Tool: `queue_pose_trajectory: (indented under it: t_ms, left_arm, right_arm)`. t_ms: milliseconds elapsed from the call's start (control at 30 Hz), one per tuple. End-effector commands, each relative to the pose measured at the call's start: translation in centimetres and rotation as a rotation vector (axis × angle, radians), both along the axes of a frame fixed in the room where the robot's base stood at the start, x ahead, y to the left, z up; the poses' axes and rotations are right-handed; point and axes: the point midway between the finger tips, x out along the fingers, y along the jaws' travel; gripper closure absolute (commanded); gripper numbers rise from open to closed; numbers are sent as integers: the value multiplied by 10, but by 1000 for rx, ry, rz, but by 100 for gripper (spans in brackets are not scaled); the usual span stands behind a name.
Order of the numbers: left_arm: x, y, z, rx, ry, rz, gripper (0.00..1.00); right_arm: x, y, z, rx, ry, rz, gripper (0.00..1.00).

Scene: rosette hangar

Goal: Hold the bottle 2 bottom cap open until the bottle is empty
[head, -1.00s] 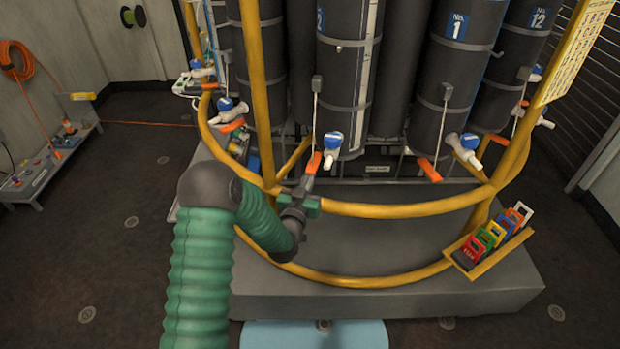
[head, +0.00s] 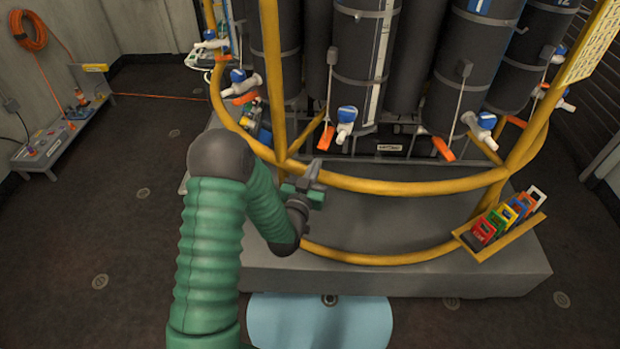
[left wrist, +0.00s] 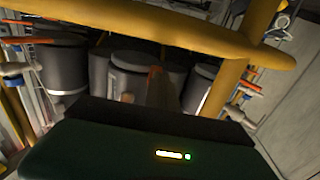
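Bottle 2 (head: 360,50) is a dark cylinder standing at the rack's front; its number is cut off at the top now. Below it are a blue-and-white valve (head: 347,116) and an orange lever (head: 326,138) at the end of a thin rod, which I take for its bottom cap handle. Whether the cap is open cannot be seen. My left gripper (head: 314,172) is in front of and below the lever, with a visible gap. Its fingers look close together, but I cannot tell their opening. The left wrist view shows dark cylinders (left wrist: 133,78) beyond my gripper. My right gripper is out of view.
A yellow rail (head: 400,187) curves around the rack, close to my left gripper. A grey plinth (head: 400,275) lies below, with a holder of coloured tags (head: 505,215) at right. A bench (head: 60,135) stands at far left; the floor between is clear.

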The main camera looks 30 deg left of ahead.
Motion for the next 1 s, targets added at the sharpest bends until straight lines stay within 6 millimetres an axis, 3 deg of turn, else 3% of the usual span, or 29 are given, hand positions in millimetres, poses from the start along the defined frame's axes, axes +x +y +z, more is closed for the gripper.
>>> queue_pose_trajectory:
  t_ms: [500, 1000]
  left_arm:
    - [-46, -14, -1, 0, 1, 0, 100]
    - [-47, -16, 1, -1, 9, -5, 100]
  right_arm:
    - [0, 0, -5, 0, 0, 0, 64]
    - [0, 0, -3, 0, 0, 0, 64]
